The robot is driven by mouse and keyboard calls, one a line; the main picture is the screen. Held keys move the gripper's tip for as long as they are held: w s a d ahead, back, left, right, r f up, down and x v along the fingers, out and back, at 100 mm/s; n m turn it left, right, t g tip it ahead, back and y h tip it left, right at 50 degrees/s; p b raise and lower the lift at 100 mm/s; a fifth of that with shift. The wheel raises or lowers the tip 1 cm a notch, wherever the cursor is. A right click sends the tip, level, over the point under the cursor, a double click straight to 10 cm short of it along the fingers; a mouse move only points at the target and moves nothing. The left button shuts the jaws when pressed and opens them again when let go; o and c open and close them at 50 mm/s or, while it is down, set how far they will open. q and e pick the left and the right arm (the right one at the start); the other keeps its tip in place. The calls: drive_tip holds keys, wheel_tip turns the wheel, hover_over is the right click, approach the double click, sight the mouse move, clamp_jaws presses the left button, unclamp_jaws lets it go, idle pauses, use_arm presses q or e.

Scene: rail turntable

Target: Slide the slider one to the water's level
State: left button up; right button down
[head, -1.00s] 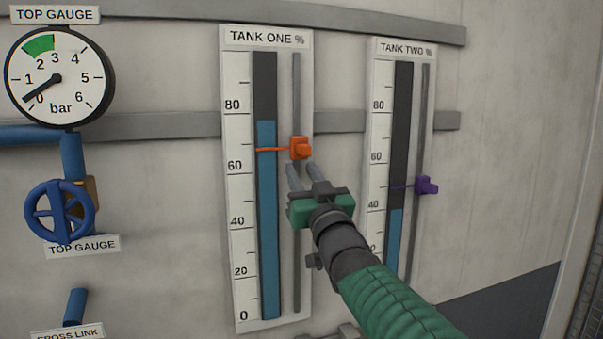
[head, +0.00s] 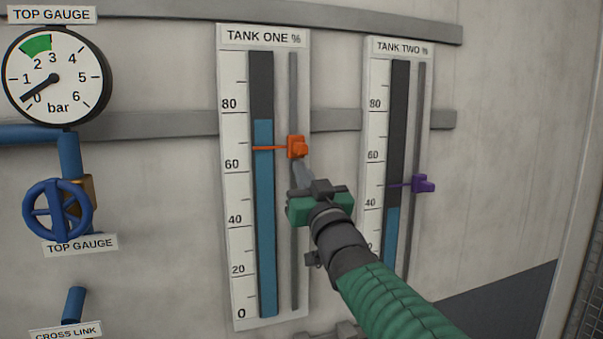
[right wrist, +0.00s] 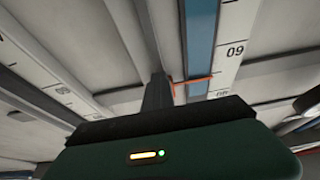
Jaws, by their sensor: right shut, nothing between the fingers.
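The orange slider one (head: 297,147) sits on the rail of the TANK ONE gauge (head: 235,190). Its pointer lies a little above the 60 mark. The top of the blue water column (head: 264,220) stands higher, between the pointer and the level of 80. My right gripper (head: 302,170) is shut and empty, with its fingertips just below the slider; I cannot tell if they touch it. In the right wrist view the shut fingers (right wrist: 157,96) reach towards the gauge, and the orange pointer (right wrist: 192,80) shows beside them; the slider's block is mostly hidden. My left gripper is not in view.
The TANK TWO gauge (head: 375,140) with a purple slider (head: 423,184) stands to the right. A round pressure gauge (head: 57,77) and a blue valve wheel (head: 57,209) are at the left. Bare wall lies right of TANK TWO.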

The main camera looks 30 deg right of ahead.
drive_tip(key=shift+w+d+f, duration=0.1)
drive_tip(key=shift+w, duration=0.05)
drive_tip(key=c, duration=2.2)
unclamp_jaws()
drive_tip(key=c, duration=1.9)
unclamp_jaws()
drive_tip(key=shift+a, duration=0.2)
drive_tip(key=shift+c, duration=0.2)
drive_tip(key=o, duration=0.7)
drive_tip(key=shift+c, duration=0.2)
drive_tip(key=shift+d, duration=0.1)
